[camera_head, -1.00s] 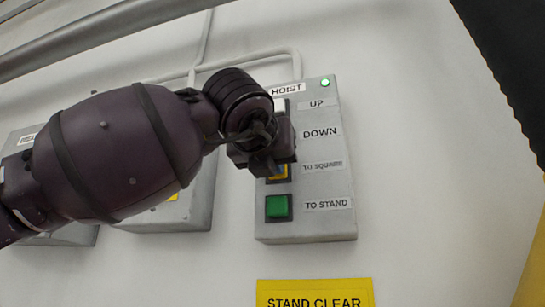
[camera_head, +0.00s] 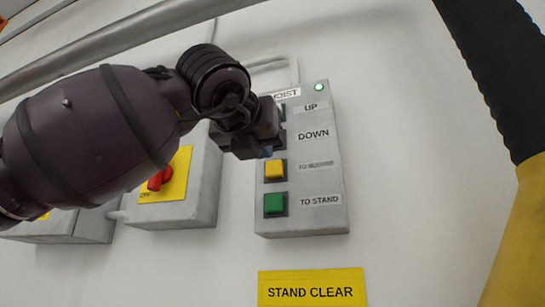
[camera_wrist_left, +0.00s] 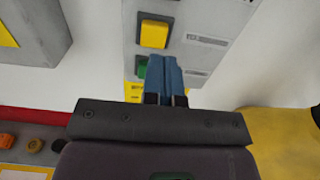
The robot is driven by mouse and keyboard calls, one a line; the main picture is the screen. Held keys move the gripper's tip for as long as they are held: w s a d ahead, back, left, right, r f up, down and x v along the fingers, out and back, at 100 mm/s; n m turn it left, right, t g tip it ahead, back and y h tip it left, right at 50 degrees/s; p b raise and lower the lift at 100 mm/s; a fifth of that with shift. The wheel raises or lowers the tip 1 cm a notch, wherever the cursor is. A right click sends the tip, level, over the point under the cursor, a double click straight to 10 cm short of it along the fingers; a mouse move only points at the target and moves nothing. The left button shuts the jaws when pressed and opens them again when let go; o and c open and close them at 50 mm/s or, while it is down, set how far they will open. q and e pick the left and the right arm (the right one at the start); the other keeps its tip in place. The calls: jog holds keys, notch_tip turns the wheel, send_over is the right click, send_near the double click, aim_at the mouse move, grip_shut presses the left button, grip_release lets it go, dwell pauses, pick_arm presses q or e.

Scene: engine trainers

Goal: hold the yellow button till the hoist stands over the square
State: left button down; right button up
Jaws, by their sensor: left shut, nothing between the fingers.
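The grey hoist control box (camera_head: 318,218) is on the white wall, with labels for up, down, to square and to stand. My arm partly covers the upper buttons. My right gripper is out of view.
A grey box with a red rotary switch (camera_head: 160,179) on a yellow plate is left of the control box. A yellow "stand clear" sign (camera_head: 312,287) is below. A yellow-and-black structure (camera_head: 515,235) stands at the right. The hoist and square are not identifiable. A green lamp (camera_head: 319,87) is lit.

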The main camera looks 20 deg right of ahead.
pick_arm(q)
jog(key=b+v, duration=0.1)
jog(key=v, duration=0.6)
jog(key=shift+a, duration=0.5)
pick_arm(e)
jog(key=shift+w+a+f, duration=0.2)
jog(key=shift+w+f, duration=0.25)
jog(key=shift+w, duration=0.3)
pick_arm(q)
jog(key=shift+s, duration=0.1)
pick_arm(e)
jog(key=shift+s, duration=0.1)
pick_arm(q)
jog(key=v, duration=0.7)
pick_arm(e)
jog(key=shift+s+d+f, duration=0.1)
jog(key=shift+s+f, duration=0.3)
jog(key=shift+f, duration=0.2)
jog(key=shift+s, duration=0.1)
